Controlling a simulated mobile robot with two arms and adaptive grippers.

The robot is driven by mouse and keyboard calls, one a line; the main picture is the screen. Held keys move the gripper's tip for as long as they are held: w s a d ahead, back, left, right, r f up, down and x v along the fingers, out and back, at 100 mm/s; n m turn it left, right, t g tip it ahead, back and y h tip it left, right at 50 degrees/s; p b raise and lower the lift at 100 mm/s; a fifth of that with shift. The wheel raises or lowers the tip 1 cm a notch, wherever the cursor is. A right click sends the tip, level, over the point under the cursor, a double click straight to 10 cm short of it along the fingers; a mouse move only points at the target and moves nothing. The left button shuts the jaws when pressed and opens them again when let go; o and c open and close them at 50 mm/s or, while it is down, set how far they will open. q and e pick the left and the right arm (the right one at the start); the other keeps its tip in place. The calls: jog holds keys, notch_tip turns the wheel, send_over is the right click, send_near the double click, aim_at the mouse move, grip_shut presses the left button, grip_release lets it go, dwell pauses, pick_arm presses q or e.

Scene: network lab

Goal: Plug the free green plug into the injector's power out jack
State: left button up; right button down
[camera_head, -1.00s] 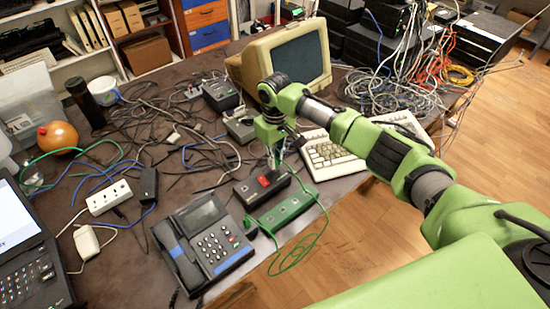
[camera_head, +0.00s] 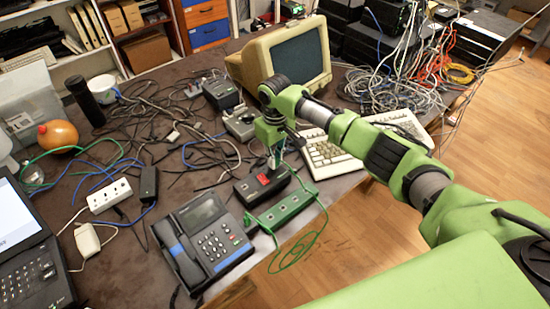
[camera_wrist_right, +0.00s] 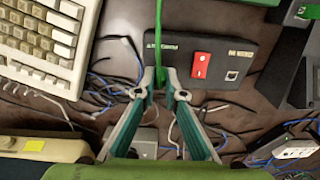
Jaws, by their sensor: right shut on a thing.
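The injector is a black box with a red switch (camera_head: 264,182) on the table; it also shows in the right wrist view (camera_wrist_right: 215,45), with a white-outlined port right of the switch. My right gripper (camera_head: 274,164) points down just above and behind the injector. In the right wrist view its fingertips (camera_wrist_right: 158,76) are shut on the green plug, which is mostly hidden between them. The plug's green cable (camera_wrist_right: 157,35) runs up across the left end of the injector. I cannot tell whether the plug touches a jack. My left gripper is out of view.
A green box (camera_head: 285,211) lies in front of the injector near the table edge, with loose green cable (camera_head: 293,252) hanging beside it. A desk phone (camera_head: 205,240) is to the left, a keyboard (camera_head: 335,152) to the right. Tangled cables cover the table behind.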

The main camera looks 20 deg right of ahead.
jog(key=shift+f, duration=0.3)
dwell(0.4)
jog(key=c, duration=2)
grip_release()
jog(key=shift+r, duration=0.3)
notch_tip(320, 180, up, 11)
jog(key=shift+r, duration=0.15)
